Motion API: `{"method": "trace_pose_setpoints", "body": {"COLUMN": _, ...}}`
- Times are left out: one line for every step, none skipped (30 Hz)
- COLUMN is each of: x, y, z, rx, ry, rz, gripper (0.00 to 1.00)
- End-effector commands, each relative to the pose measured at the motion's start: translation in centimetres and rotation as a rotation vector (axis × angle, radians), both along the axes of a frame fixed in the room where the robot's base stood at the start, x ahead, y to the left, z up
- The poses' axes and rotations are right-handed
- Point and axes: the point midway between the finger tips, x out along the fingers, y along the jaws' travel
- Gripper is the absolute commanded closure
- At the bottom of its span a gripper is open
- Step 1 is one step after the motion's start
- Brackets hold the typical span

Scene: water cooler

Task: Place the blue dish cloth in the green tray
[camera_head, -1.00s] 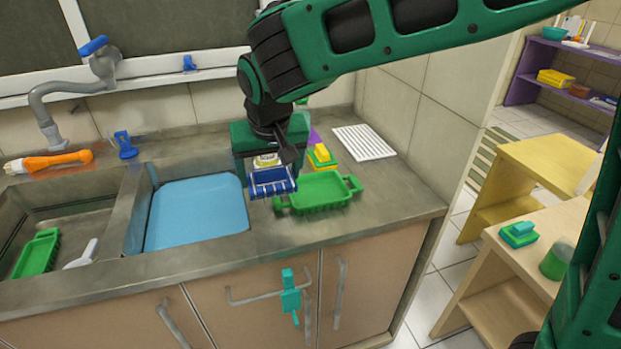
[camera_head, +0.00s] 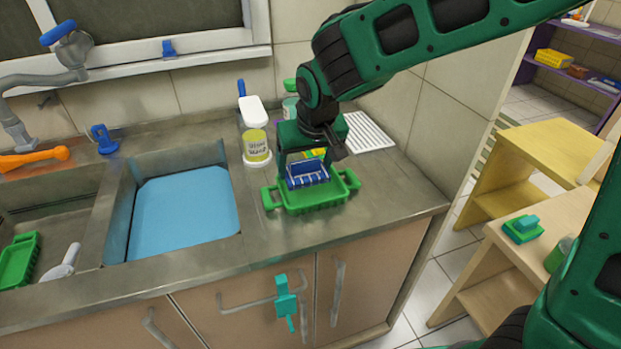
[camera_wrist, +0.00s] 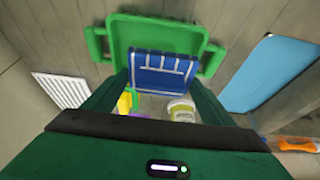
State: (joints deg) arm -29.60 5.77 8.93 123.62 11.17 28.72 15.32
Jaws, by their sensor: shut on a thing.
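The blue dish cloth (camera_head: 308,173) has white stripes. My gripper (camera_head: 309,165) is shut on it. In the head view the cloth appears over the green tray (camera_head: 313,207), which has a handle at each side and stands on the counter right of the sink. In the wrist view the cloth (camera_wrist: 162,75) hangs between my fingertips and overlaps the near part of the tray (camera_wrist: 158,32). I cannot tell whether the cloth touches the tray floor. My gripper hides part of the tray's back side.
A jar with a yellow-green label (camera_head: 256,147) stands left of the tray, with a white item with a blue handle (camera_head: 252,110) behind it. A white ribbed rack (camera_head: 368,132) lies at the back right. The sink with a blue bottom (camera_head: 185,215) is to the left.

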Motion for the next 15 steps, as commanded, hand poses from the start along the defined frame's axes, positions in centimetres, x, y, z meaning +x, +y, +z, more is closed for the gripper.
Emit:
{"method": "trace_pose_setpoints", "body": {"x": 0.2, "y": -0.5, "z": -0.4, "rx": 0.000, "ry": 0.001, "rz": -0.001, "gripper": 0.44}}
{"method": "trace_pose_setpoints", "body": {"x": 0.2, "y": -0.8, "z": -0.5, "rx": 0.000, "ry": 0.001, "rz": -0.001, "gripper": 0.44}}
{"method": "trace_pose_setpoints", "body": {"x": 0.3, "y": -1.1, "z": -0.7, "rx": 0.001, "ry": 0.000, "rz": -0.002, "gripper": 0.44}}
{"method": "trace_pose_setpoints", "body": {"x": 0.4, "y": -1.2, "z": -0.7, "rx": 0.001, "ry": 0.000, "rz": -0.002, "gripper": 0.44}}
{"method": "trace_pose_setpoints", "body": {"x": 0.4, "y": -1.3, "z": -0.8, "rx": 0.000, "ry": 0.000, "rz": -0.001, "gripper": 0.44}}
{"method": "trace_pose_setpoints", "body": {"x": 0.5, "y": -1.4, "z": -1.0, "rx": 0.000, "ry": 0.000, "rz": -0.001, "gripper": 0.44}}
{"method": "trace_pose_setpoints", "body": {"x": 0.4, "y": -1.4, "z": -1.3, "rx": 0.000, "ry": 0.000, "rz": 0.000, "gripper": 0.44}}
{"method": "trace_pose_setpoints", "body": {"x": 0.4, "y": -1.4, "z": -1.7, "rx": -0.001, "ry": 0.002, "rz": 0.000, "gripper": 0.44}}
{"method": "trace_pose_setpoints", "body": {"x": 0.4, "y": -1.4, "z": -2.2, "rx": -0.001, "ry": 0.003, "rz": 0.001, "gripper": 0.44}}
{"method": "trace_pose_setpoints", "body": {"x": 0.4, "y": -1.4, "z": -2.7, "rx": -0.001, "ry": 0.003, "rz": 0.001, "gripper": 0.44}}
{"method": "trace_pose_setpoints", "body": {"x": 0.4, "y": -1.4, "z": -3.1, "rx": -0.001, "ry": 0.003, "rz": 0.001, "gripper": 0.44}}
{"method": "trace_pose_setpoints", "body": {"x": 0.4, "y": -1.4, "z": -3.7, "rx": -0.001, "ry": 0.003, "rz": 0.001, "gripper": 0.44}}
{"method": "trace_pose_setpoints", "body": {"x": 0.4, "y": -1.4, "z": -4.0, "rx": -0.001, "ry": 0.002, "rz": 0.001, "gripper": 0.44}}
{"method": "trace_pose_setpoints", "body": {"x": 0.4, "y": -1.4, "z": -4.3, "rx": -0.001, "ry": 0.003, "rz": 0.001, "gripper": 0.44}}
{"method": "trace_pose_setpoints", "body": {"x": 0.4, "y": -1.4, "z": -4.7, "rx": -0.001, "ry": 0.002, "rz": 0.001, "gripper": 0.44}}
